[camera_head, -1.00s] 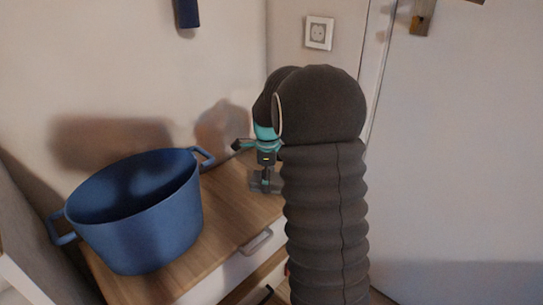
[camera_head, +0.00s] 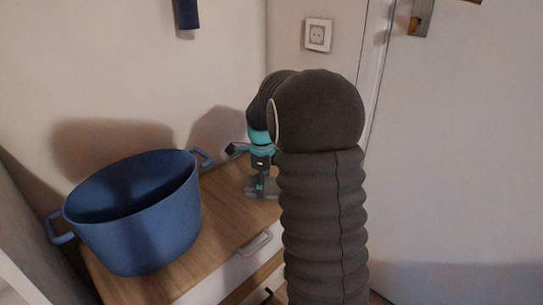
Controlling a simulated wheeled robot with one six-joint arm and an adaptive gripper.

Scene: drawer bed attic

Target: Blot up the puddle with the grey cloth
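My gripper (camera_head: 262,184) points down at the right part of the wooden cabinet top, beside my dark arm. It is small in the view and partly covered by the arm, so its finger opening is unclear. A greyish patch shows at its tip, close to the wood. I cannot tell whether this is the grey cloth or part of the gripper. I cannot make out the puddle; some of the cabinet top is hidden behind my arm and the pot.
A large blue pot (camera_head: 138,225) with two handles stands on the left of the cabinet top (camera_head: 222,222). A drawer handle (camera_head: 256,243) is on the cabinet front. Walls close in behind and left. A white door (camera_head: 455,160) stands at right.

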